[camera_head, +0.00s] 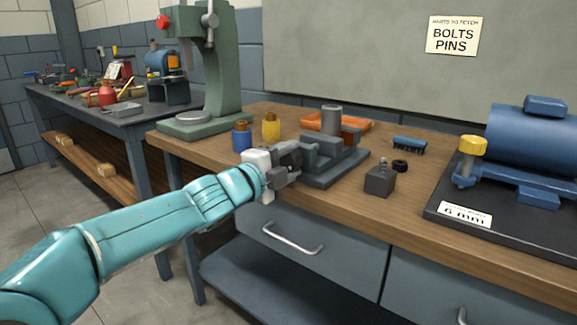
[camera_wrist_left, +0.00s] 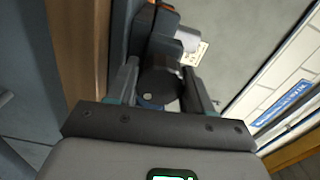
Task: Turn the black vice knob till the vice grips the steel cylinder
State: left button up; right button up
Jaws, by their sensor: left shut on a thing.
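The grey vice (camera_head: 335,160) stands on the wooden bench, near its front edge. The steel cylinder (camera_head: 331,118) stands upright at the vice; whether the jaws touch it I cannot tell. My left gripper (camera_head: 287,166) is at the vice's left front end, shut on the black vice knob (camera_head: 293,158). In the left wrist view the black knob (camera_wrist_left: 160,84) sits between the two fingers of my left gripper (camera_wrist_left: 163,92). The steel cylinder (camera_wrist_left: 190,50) shows partly behind the vice there. My right gripper is in neither view.
A blue bottle (camera_head: 242,140) and a yellow bottle (camera_head: 271,129) stand left of the vice. An orange tray (camera_head: 350,125) lies behind it. A dark block (camera_head: 380,181), a black ring (camera_head: 400,166) and a blue brush (camera_head: 409,144) lie to the right. The green press (camera_head: 215,75) stands back left.

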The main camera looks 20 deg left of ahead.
pick_arm(q)
jog(key=m+b, duration=0.1)
jog(key=m, duration=0.5)
jog(key=shift+m+b, duration=0.3)
jog(key=shift+b, duration=0.1)
dwell(0.4)
jog(key=o, duration=0.8)
jog(key=shift+c, duration=0.2)
jog(key=p+v, duration=0.1)
jog(key=v, duration=1.5)
jog(key=shift+s, duration=0.2)
